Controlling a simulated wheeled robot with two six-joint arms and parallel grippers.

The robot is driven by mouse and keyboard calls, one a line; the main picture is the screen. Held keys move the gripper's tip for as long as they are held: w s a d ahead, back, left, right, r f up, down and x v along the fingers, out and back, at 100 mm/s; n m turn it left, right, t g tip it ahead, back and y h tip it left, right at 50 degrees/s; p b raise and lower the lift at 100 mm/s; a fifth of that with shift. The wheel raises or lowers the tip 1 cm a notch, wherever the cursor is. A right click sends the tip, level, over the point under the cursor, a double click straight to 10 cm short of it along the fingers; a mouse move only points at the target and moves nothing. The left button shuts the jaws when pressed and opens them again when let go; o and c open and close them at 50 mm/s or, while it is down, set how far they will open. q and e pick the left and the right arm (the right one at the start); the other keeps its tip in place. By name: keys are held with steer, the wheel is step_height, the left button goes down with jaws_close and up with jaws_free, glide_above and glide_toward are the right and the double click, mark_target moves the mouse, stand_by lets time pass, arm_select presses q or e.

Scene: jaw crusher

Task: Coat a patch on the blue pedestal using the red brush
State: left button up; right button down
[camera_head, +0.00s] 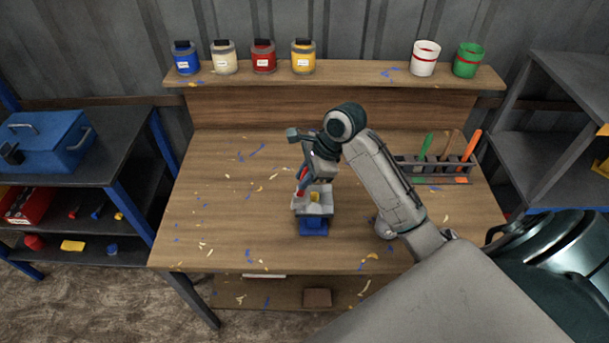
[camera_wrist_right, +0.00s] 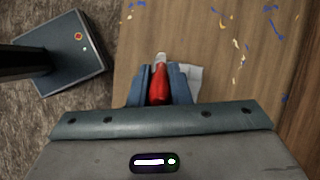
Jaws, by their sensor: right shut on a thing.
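The blue pedestal (camera_head: 313,229) stands on the wooden workbench near its middle. A pale grey body with a small yellow part (camera_head: 314,197) sits on top of it. My right gripper (camera_head: 303,182) is just above and at the left of this body, pointing down. It is shut on the red brush (camera_wrist_right: 159,85), which lies between both fingers in the wrist view with its light tip showing past them. In the head view the red brush (camera_head: 301,178) is a small red sliver. Whether its tip touches anything cannot be told. My left gripper is not in view.
The workbench (camera_head: 225,225) is scattered with blue, yellow and pale flecks. Paint cans (camera_head: 263,57) stand on the back shelf. A tool rack (camera_head: 435,168) with green and orange handles is at the right. A blue toolbox (camera_head: 45,140) is on the left shelf.

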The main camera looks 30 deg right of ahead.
mark_target(305, 165)
steer(key=shift+f, duration=0.45)
stand_by(0.3)
steer(key=shift+s+d, duration=2.6)
steer(key=shift+d, duration=1.6)
steer(key=shift+w+a, duration=0.9)
steer(key=shift+a, duration=0.5)
steer(key=shift+w+a, duration=0.85)
steer(key=shift+a, duration=0.6)
steer(key=shift+w+a, duration=0.9)
steer(key=shift+a, duration=0.5)
steer(key=shift+d, duration=0.1)
steer(key=shift+r, duration=2.45)
